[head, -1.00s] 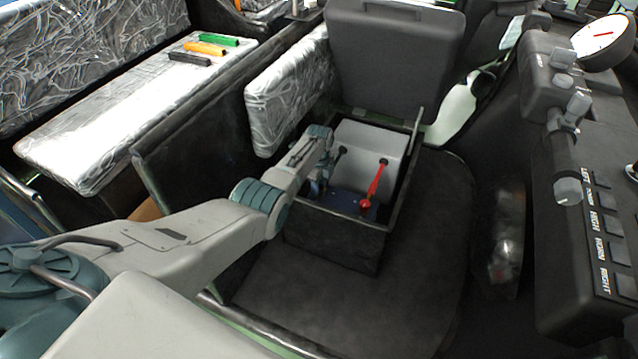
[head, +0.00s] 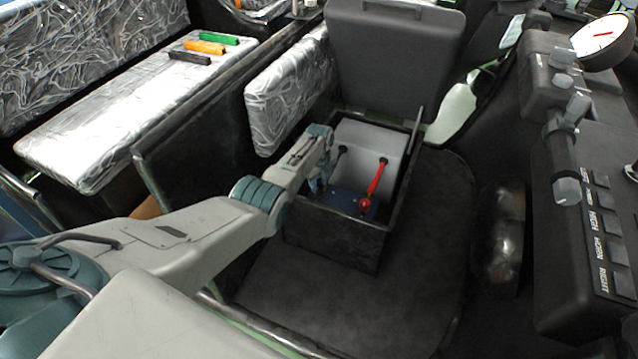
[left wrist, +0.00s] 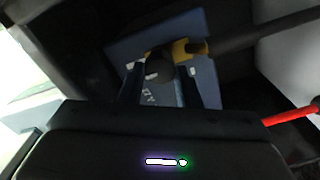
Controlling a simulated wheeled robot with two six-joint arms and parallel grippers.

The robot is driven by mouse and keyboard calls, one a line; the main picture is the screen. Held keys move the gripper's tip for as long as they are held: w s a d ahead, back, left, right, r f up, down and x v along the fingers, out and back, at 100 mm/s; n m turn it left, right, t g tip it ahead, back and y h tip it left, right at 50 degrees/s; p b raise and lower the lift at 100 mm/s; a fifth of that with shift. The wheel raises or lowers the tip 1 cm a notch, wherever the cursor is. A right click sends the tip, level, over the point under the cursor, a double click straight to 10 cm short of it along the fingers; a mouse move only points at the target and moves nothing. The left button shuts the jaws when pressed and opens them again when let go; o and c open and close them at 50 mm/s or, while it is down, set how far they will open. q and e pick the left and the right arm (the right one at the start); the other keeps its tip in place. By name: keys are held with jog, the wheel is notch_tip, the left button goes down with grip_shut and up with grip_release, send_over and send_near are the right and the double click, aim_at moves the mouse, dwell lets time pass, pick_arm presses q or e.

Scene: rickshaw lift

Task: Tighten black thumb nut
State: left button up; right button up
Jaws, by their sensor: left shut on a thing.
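The black thumb nut (left wrist: 159,70) shows in the left wrist view as a dark round knob between my left gripper's fingers, beside a yellow fitting (left wrist: 188,50) on a black cable. My left gripper (left wrist: 165,88) is shut on the nut. In the head view my left gripper (head: 322,184) reaches into the open black box (head: 335,236) at its left side, and its fingertips and the nut are mostly hidden there. A red terminal and cable (head: 374,184) stand to its right on the blue battery top (head: 345,199). My right gripper is not in view.
The raised seat lid (head: 395,55) stands behind the box. Box walls stand close around my left gripper. A silver-wrapped bench (head: 135,110) at left carries green, orange and black handled items (head: 205,48). A switch panel (head: 590,220) is at right. The floor in front is clear.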

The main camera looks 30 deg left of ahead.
pick_arm(q)
jog(key=o, duration=1)
